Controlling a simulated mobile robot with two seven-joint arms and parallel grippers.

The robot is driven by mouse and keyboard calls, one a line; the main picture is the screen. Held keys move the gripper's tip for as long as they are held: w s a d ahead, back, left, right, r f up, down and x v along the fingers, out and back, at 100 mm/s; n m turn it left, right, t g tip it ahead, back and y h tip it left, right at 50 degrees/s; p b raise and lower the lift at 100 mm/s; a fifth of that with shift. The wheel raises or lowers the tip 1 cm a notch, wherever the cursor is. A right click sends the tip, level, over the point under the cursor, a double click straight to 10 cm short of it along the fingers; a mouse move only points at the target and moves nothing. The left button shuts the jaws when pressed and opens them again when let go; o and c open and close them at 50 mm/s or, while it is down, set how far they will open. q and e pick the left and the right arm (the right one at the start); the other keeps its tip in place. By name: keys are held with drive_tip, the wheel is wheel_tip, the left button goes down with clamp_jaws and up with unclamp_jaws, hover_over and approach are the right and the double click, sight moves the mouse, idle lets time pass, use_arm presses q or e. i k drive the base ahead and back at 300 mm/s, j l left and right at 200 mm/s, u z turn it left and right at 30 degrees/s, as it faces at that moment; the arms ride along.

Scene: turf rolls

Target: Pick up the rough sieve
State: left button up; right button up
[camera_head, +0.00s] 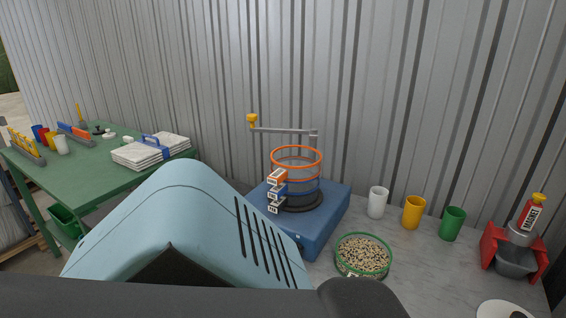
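A blue machine (325,222) stands on the grey bench against the wall. On it is a stack of ring-shaped sieves: an orange ring (297,150) at the top, a blue one (303,187) below and a black one (301,204) at the bottom. Small orange, blue and black tags stick out at their left side, their writing too small to read. A green-rimmed round container (364,254) full of mixed grains sits on the bench in front of the machine. I cannot tell which sieve is the rough one. Neither of my grippers is in view.
White (377,202), yellow (413,212) and green (452,223) cups stand right of the machine. A red holder (498,248) with a bottle (531,213) is at far right. A metal arm (285,130) rises above the sieves. A green table (75,170) stands left.

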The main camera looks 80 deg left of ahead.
sight(289, 163)
drive_tip(key=u, duration=0.4)
drive_tip(key=i+u, duration=0.1)
drive_tip(key=u, duration=0.35)
drive_tip(key=l+u, duration=0.1)
drive_tip(key=u, duration=0.3)
drive_tip(key=i+u, duration=0.1)
drive_tip(key=u, duration=0.35)
drive_tip(key=l+u, duration=0.1)
drive_tip(key=u, duration=0.3)
drive_tip(key=l+u, duration=0.1)
drive_tip(key=u, duration=0.35)
